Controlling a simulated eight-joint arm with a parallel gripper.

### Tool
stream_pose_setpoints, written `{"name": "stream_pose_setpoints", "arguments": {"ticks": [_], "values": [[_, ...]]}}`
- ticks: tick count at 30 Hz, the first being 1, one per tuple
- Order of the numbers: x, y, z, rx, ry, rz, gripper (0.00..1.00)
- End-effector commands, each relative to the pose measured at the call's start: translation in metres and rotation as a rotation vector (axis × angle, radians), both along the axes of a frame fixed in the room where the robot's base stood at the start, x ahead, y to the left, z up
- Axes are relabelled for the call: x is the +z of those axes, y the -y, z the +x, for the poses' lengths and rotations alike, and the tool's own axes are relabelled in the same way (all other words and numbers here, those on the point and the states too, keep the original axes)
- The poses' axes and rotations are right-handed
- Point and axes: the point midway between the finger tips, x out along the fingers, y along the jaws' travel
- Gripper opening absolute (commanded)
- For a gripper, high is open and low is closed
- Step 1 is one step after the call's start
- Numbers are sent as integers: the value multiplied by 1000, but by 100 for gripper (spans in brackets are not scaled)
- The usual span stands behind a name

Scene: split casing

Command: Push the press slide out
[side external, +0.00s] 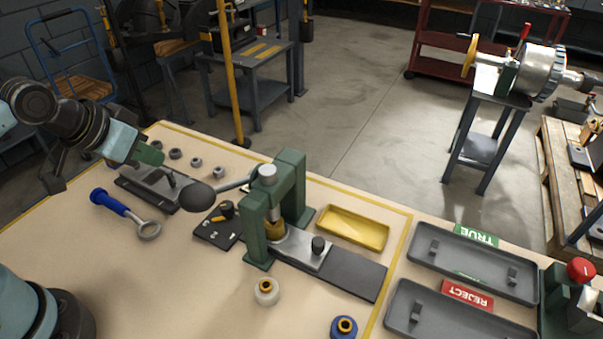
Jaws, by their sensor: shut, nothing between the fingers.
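The green arbor press (291,185) stands in the middle of the bench, with a silver ram and a lever ending in a black ball knob (197,196). The press slide (298,249) is a silver plate with a black knob (318,244). Its left end is under the press and its knob end sits outside, to the right. A dark rail (352,277) runs on beyond it, bare. A yellowish part (274,229) shows under the ram, partly hidden by the frame. My gripper (171,181) is at the left, shut and empty, above a grey tray, well apart from the slide.
A dark plate (205,232) with small parts lies left of the press, and a blue-handled ring tool (112,203) farther left. A white ring (266,291) and blue ring (344,328) stand in front. A yellow tray (376,243) is behind the rail; grey trays (425,235) stand right.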

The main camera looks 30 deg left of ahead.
Motion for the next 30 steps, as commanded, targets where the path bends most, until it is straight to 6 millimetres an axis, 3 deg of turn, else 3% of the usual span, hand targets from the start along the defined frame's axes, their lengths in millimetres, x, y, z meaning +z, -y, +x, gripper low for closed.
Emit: {"name": "stream_pose_setpoints", "arguments": {"ticks": [10,15,20,27,30], "values": [[0,0,0,0,-1,0,0],[4,0,0,0,0,0,24],[25,0,0,0,0,0,49],[66,0,0,0,-1,0,51],[73,11,7,-5,-31,-22,51]]}}
